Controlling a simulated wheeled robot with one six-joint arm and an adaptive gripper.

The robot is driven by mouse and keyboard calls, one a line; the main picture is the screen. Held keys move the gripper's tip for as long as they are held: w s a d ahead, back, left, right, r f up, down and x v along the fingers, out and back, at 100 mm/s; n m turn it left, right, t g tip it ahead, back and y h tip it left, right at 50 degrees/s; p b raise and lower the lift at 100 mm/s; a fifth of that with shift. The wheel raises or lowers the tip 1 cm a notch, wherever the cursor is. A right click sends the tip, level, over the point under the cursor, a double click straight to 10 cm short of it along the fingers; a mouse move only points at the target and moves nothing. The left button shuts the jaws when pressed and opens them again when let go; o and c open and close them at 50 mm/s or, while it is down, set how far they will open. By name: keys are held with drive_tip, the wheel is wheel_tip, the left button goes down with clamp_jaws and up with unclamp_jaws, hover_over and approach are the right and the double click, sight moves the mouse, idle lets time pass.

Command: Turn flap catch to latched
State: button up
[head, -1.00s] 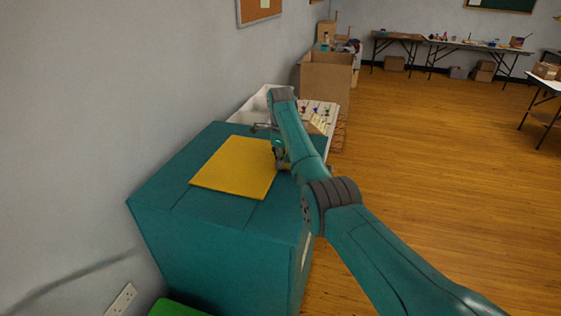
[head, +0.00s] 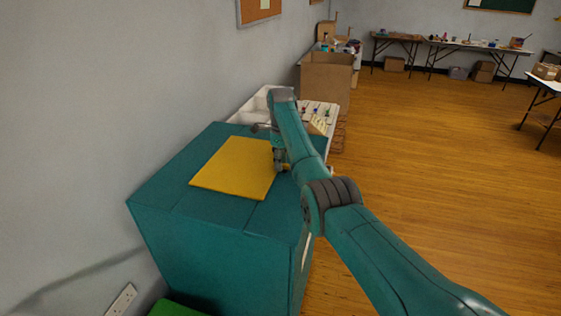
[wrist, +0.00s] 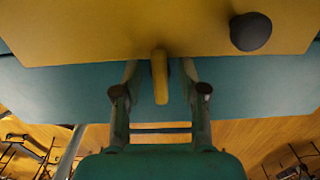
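A yellow flap (head: 232,168) lies on top of a teal box (head: 215,250) in the head view. The wrist view shows the flap (wrist: 90,30) across the top with a dark round knob (wrist: 250,31). A short yellow lever, apparently the flap catch (wrist: 160,78), sticks out past the flap's edge towards my gripper, over the teal surface. My gripper (wrist: 160,82) is open, one finger on each side of the lever, with gaps visible on both sides. In the head view my gripper (head: 281,163) is at the flap's right edge; my arm partly hides it, and the catch cannot be made out there.
A white tray (head: 247,106) and a board with small craft items (head: 317,117) stand just behind the teal box. An open cardboard box (head: 326,78) is farther back. The wall is close on the left. Wooden floor (head: 450,200) is clear on the right.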

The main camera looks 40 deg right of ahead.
wheel_tip(320, 180, up, 12)
idle(0.6)
idle(0.5)
